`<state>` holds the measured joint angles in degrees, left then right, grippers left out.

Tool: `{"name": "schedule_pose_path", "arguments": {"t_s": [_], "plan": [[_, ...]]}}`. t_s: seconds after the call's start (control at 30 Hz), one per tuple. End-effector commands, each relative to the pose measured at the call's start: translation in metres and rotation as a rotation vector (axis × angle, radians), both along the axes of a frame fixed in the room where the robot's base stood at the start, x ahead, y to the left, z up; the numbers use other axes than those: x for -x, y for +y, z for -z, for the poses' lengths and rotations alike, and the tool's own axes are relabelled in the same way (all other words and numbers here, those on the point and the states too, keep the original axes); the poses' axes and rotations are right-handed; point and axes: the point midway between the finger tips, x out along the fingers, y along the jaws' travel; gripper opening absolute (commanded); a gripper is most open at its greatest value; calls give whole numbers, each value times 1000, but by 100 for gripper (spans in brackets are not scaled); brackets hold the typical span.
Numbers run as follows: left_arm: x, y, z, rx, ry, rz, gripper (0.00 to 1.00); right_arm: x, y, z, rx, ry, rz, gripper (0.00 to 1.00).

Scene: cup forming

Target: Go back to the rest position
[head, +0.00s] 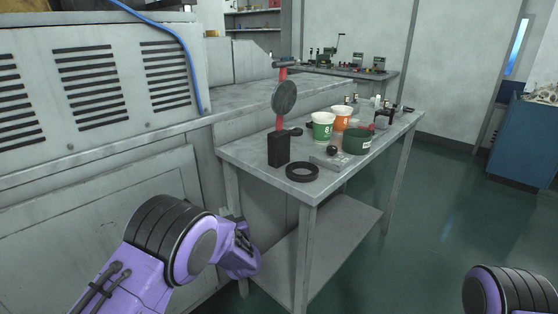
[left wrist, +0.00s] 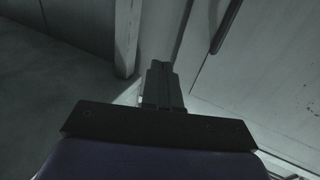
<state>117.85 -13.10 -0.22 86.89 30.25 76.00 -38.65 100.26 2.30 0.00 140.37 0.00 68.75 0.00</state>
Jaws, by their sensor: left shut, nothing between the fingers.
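My left gripper (head: 228,212) is low in front of the grey cabinet, beside the near left leg of the metal table and below its top. In the left wrist view its fingers (left wrist: 160,70) are together with nothing between them. My right arm shows only as a purple and black part at the lower right corner of the head view, and its gripper is out of view.
The metal table (head: 245,153) holds a green cup (head: 323,127), an orange cup (head: 343,117), a dark green container (head: 356,141), a black ring (head: 302,172) and a red-handled tool (head: 284,95). A blue cabinet (head: 522,145) stands right. The floor (head: 440,200) between is clear.

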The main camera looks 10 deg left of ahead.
Motion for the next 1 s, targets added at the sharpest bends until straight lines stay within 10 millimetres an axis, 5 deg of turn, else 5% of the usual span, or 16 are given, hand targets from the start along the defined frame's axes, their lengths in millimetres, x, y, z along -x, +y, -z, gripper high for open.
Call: {"name": "schedule_pose_path", "arguments": {"t_s": [0.07, 0.17, 0.3, 0.5, 0.83, 0.9, 1.0], "plan": [[10, -3, 18, 71, 1, 46, 0, 0, 0, 0, 0, 0, 0, 0], [58, 6, 77, 161, 122, 93, 0, 0, 0, 0, 0, 0, 0, 0], [153, 20, 161, 290, 352, 104, 0, 0, 0, 0, 0, 0, 0, 0], [297, 25, 230, 448, 661, 64, 0, 0, 0, 0, 0, 0, 0, 0], [475, 24, 259, 585, 1031, -51, 0, 0, 0, 0, 0, 0, 0, 0], [471, 24, 220, 580, 1025, -44, 0, 0, 0, -39, 0, 1, 0, 0], [471, 24, 188, 578, 1024, -44, 0, -1, 0, -71, 0, -1, 0, 0]]}}
